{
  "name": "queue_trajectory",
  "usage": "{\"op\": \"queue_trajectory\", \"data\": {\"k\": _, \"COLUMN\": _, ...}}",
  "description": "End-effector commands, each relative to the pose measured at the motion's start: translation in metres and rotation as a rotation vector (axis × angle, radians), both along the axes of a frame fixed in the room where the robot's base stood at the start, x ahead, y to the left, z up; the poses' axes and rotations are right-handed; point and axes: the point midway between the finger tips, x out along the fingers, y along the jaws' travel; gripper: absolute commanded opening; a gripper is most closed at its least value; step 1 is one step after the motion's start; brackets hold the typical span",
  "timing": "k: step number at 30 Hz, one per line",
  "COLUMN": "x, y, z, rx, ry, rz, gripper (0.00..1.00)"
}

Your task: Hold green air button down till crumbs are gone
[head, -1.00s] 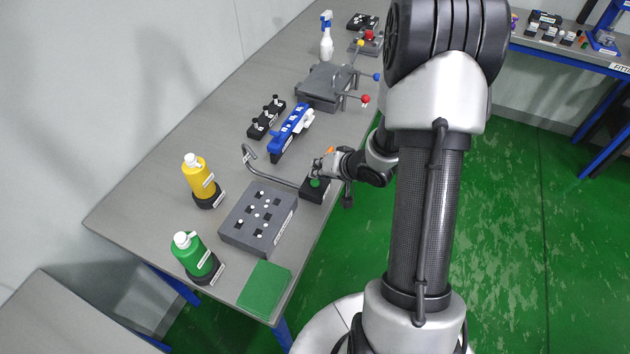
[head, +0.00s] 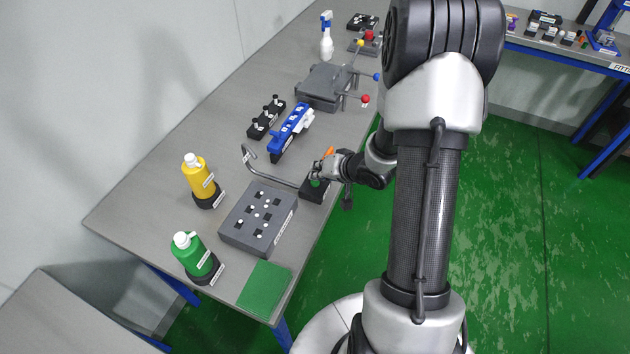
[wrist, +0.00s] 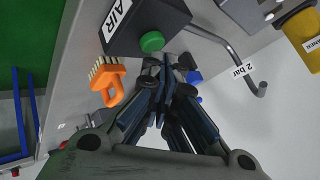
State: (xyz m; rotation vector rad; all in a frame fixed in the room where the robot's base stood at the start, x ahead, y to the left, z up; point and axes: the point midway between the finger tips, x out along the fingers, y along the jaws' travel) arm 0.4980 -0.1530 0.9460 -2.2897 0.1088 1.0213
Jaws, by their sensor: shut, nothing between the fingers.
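The green air button (head: 315,183) is on top of a black box (head: 313,195) near the table's front edge. In the wrist view the button (wrist: 151,41) shows on the box (wrist: 128,28) labelled "AIR". My gripper (wrist: 168,62) is shut and empty, its fingertips close beside the button in that view. I cannot tell whether they touch it. In the head view my gripper (head: 317,174) is just above the button. A grey block (head: 236,231) with dark square pockets sits left of the box, with several white crumbs (head: 257,214) on it.
A bent metal pipe (head: 272,176), tagged "2 bar" in the wrist view, runs from the box behind the block. An orange brush (wrist: 109,82) lies close to my gripper. Yellow (head: 199,176) and green (head: 193,254) bottles stand left. A green pad (head: 265,289) lies in front.

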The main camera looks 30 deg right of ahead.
Motion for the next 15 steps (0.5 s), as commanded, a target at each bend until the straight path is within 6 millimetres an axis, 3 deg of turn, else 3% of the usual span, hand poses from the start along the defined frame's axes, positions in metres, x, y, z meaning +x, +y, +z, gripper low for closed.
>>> {"op": "queue_trajectory", "data": {"k": 15, "x": 0.0, "y": 0.0001, "z": -0.0062, "rx": 0.0, "ry": 0.001, "rz": 0.001, "gripper": 0.0}}
